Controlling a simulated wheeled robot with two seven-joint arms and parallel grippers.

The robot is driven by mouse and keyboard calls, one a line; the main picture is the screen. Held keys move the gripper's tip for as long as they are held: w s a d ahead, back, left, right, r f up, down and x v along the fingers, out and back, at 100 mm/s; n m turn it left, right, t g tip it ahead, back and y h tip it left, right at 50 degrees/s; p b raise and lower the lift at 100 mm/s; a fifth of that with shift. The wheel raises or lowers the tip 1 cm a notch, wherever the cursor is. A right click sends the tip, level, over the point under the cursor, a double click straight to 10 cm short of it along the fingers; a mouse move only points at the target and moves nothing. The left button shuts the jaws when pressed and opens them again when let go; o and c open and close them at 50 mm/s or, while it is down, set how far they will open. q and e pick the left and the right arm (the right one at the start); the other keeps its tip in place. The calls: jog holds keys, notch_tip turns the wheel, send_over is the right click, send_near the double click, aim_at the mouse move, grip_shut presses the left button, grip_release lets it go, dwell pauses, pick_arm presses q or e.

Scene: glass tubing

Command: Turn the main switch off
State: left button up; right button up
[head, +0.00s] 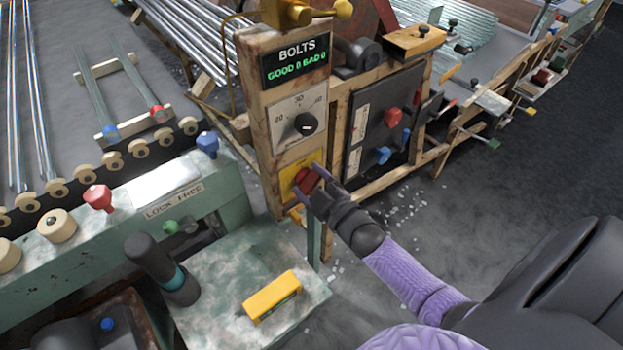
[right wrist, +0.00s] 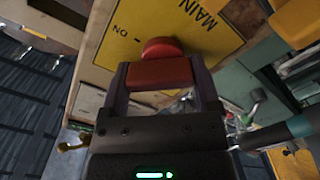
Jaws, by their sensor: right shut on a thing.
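The main switch is a red handle (right wrist: 160,73) on a yellow plate (right wrist: 125,30) that reads "MAIN" and "NO" in the right wrist view. In the head view the red handle (head: 306,181) sits low on the wooden post, below the dial, in front of its yellow plate (head: 288,172). My right gripper (head: 313,190) reaches in from the lower right. In the right wrist view its two fingers (right wrist: 160,80) stand on both sides of the red handle and are shut on it. The handle's exact turn is hard to read.
Above the switch are a black dial knob (head: 306,124) and a "BOLTS" display (head: 295,62). A dark panel with red and blue knobs (head: 388,120) stands to the right. A green bench (head: 215,275) with a yellow block (head: 272,297) is at the lower left. Glass shards lie on the floor.

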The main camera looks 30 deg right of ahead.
jog(key=shift+n, duration=1)
jog(key=n, duration=0.2)
jog(key=shift+a+f+n, duration=0.1)
jog(key=shift+n, duration=1.1)
jog(key=shift+a+n, duration=0.1)
jog(key=shift+n, duration=1)
pick_arm(q)
jog(key=shift+s+f, duration=0.15)
jog(key=shift+s, duration=0.25)
pick_arm(e)
jog(key=shift+n, duration=0.3)
pick_arm(q)
jog(key=shift+w, duration=0.3)
jog(key=shift+w+f, duration=0.1)
jog(key=shift+w, duration=0.15)
pick_arm(e)
jog(key=shift+n, duration=0.3)
